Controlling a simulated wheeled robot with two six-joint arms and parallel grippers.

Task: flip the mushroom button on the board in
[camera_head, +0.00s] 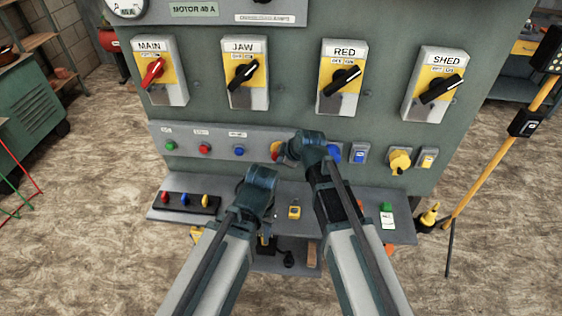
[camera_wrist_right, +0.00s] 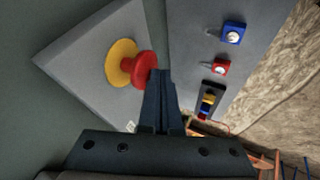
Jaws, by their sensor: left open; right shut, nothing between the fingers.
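The mushroom button (camera_head: 275,147) is on the sloped strip of the board, partly hidden behind my right gripper (camera_head: 286,157). In the right wrist view its red cap (camera_wrist_right: 145,69) stands out from a yellow base (camera_wrist_right: 121,63) on a grey plate. My right gripper (camera_wrist_right: 160,76) is shut and empty, its tips right beside the red cap; I cannot tell whether they touch it. My left gripper (camera_head: 262,208) is lower, over the shelf below the board, with its fingers hard to make out. It is open, apart from the button.
Rotary switches MAIN (camera_head: 160,70), JAW (camera_head: 248,72), RED (camera_head: 342,76) and SHED (camera_head: 435,86) sit above. Small green (camera_head: 170,145), red (camera_head: 204,149) and blue (camera_head: 238,151) buttons lie left of the mushroom button. A yellow knob (camera_head: 400,158) is at the right.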

